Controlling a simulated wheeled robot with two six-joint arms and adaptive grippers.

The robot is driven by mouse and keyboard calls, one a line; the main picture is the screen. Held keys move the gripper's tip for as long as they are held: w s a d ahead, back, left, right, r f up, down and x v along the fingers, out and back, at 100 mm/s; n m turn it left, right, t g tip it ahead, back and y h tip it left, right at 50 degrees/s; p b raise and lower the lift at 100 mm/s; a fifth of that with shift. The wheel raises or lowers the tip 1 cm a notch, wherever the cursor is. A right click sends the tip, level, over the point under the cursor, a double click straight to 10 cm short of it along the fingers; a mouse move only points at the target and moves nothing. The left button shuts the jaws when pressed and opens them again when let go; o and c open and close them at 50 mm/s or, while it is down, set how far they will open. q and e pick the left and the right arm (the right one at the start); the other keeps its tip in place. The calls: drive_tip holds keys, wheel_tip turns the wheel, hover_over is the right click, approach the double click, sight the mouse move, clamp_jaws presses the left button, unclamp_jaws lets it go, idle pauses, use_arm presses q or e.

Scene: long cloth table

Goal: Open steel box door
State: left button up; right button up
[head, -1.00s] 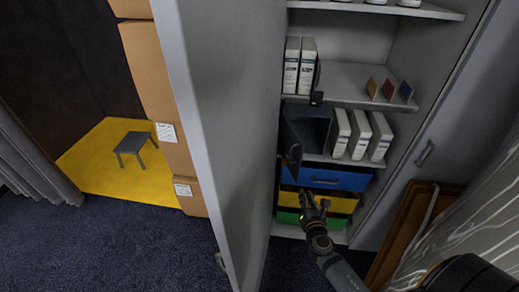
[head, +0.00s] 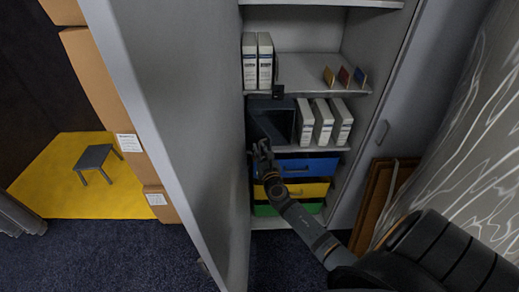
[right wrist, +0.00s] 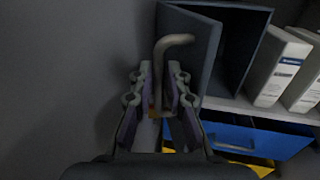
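The steel box (head: 285,119) is a dark grey box on the middle cabinet shelf. In the right wrist view its dark interior (right wrist: 238,52) shows, with the door (right wrist: 192,45) standing ajar on the left. A bent metal handle (right wrist: 178,39) projects in front of the door. My right gripper (head: 262,150) is at the lower left of the box. In the right wrist view its two fingertips (right wrist: 159,72) are a little apart, with the lower part of the handle between them. Whether they clamp it cannot be told. My left gripper is not in view.
The large grey cabinet door (head: 185,120) stands open on the left. White binders (head: 323,120) stand right of the box. Blue (head: 322,166), yellow (head: 313,189) and green drawers lie below. A brown framed panel (head: 378,200) leans at right.

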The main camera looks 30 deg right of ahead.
drive_tip(key=shift+w, duration=0.2)
clamp_jaws()
drive_tip(key=shift+w+a+f, duration=0.1)
drive_tip(key=shift+w+a, duration=0.1)
drive_tip(key=shift+a, duration=0.3)
drive_tip(key=shift+w+a+f, duration=0.1)
drive_tip(key=shift+w+a, duration=0.1)
drive_tip(key=shift+a, duration=0.3)
unclamp_jaws()
drive_tip(key=shift+s, duration=0.1)
drive_tip(key=shift+r, duration=0.2)
